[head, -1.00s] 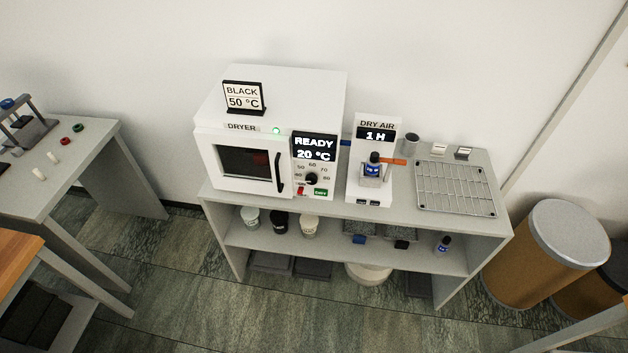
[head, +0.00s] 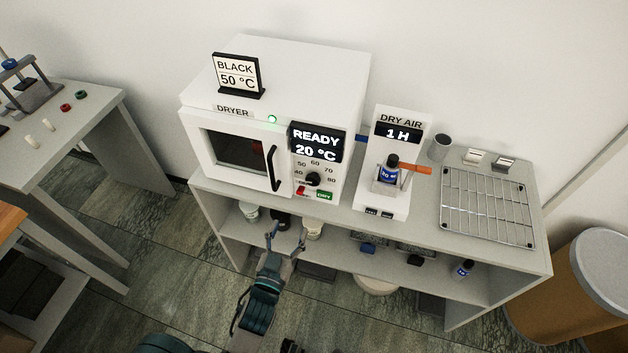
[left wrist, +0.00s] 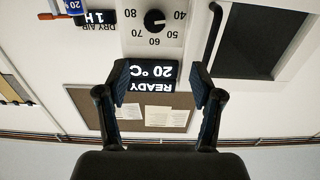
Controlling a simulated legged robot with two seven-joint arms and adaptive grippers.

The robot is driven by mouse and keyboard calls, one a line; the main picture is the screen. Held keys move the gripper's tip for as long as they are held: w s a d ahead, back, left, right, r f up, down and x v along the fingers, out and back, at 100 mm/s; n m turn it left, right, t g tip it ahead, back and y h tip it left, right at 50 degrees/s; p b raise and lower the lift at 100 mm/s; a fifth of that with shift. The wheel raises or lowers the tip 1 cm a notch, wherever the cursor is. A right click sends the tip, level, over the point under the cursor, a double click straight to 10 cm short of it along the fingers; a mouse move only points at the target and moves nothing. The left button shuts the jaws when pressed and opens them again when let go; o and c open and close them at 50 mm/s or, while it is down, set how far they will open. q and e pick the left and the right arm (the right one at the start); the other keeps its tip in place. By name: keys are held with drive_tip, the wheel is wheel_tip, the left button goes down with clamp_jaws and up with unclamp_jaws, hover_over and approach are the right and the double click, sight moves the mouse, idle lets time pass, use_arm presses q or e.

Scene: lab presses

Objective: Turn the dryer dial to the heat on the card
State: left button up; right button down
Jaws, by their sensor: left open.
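The white dryer (head: 262,85) stands on the shelf unit, its door shut and its display reading READY 20 °C. Its black dial (head: 312,179) sits below the display amid heat numbers. In the left wrist view, upside down, the dial (left wrist: 154,19) seems to point near 40. The card (head: 237,74) on the dryer reads BLACK 50 °C. My left gripper (head: 286,233) is open and empty, in front of the shelf, below and left of the dial. In the left wrist view its fingers (left wrist: 160,85) frame the display, apart from the dial. My right gripper is not seen.
Right of the dryer stands the dry air unit (head: 398,145) reading 1 H, with a blue bottle (head: 388,170) in it. Below the dial are red (head: 300,190) and green (head: 325,195) buttons. A wire rack (head: 487,205) lies further right. Several containers stand on the lower shelf.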

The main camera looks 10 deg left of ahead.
use_arm(q)
drive_tip(key=w+b, duration=0.1)
drive_tip(key=w, duration=0.1)
approach(311, 182)
drive_tip(key=w+d, duration=0.1)
drive_tip(key=w, duration=0.6)
drive_tip(key=w+a, duration=0.1)
drive_tip(key=w, duration=0.1)
drive_tip(key=shift+w, duration=0.25)
drive_tip(key=shift+w+d+r, duration=0.1)
drive_tip(key=shift+d, duration=0.45)
drive_tip(key=c, duration=0.9)
drive_tip(key=shift+a, duration=0.25)
drive_tip(key=shift+c, duration=1)
drive_tip(key=shift+a+p, duration=0.1)
drive_tip(key=shift+p, duration=0.2)
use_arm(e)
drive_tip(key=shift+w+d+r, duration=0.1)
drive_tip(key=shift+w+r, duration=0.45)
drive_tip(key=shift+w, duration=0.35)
